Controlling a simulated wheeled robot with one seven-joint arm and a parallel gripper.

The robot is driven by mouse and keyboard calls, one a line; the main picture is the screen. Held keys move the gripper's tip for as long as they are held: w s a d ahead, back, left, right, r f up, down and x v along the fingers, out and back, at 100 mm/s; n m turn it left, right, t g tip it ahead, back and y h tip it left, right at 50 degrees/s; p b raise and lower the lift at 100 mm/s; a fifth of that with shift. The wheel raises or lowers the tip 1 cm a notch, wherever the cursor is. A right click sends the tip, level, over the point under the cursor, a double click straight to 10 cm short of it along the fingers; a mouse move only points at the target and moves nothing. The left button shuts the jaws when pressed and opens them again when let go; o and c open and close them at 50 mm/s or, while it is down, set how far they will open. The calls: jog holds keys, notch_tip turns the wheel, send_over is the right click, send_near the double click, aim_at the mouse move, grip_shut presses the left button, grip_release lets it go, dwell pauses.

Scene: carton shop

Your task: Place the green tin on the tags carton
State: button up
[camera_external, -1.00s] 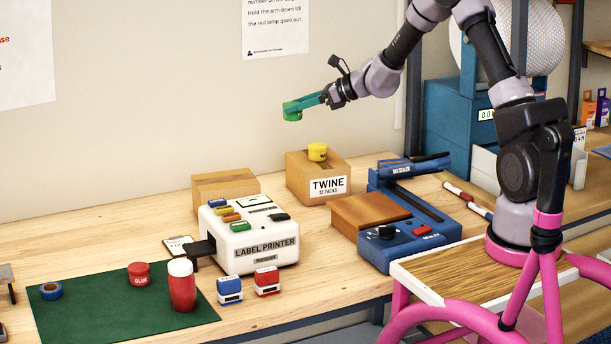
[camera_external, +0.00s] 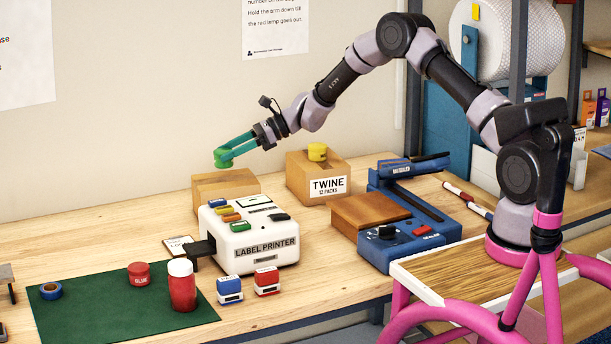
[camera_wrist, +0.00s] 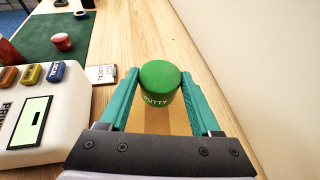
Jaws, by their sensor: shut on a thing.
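The green tin (camera_external: 222,162), lettered PUTTY in the wrist view (camera_wrist: 160,84), is upright between the teal fingers of my gripper (camera_external: 226,156). The gripper is shut on it. A plain brown carton (camera_external: 226,187) stands behind the label printer, and the tin is over or just above its top. I cannot tell whether the tin touches it. No lettering shows on this carton, so I cannot read whether it is the tags carton. In the wrist view, part of the carton's top (camera_wrist: 165,121) shows below the tin.
The TWINE carton (camera_external: 318,178) with a yellow tin (camera_external: 317,152) on top stands to the right. The white label printer (camera_external: 250,240) is in front, with a blue sealer (camera_external: 405,225) farther right. The wall (camera_external: 120,110) is close behind. Bare bench lies left of the carton.

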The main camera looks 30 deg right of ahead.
aim_at(230, 164)
jog(key=shift+f, duration=1.75)
jog(key=shift+f, duration=0.1)
jog(key=o, duration=1.4)
jog(key=shift+o, duration=0.2)
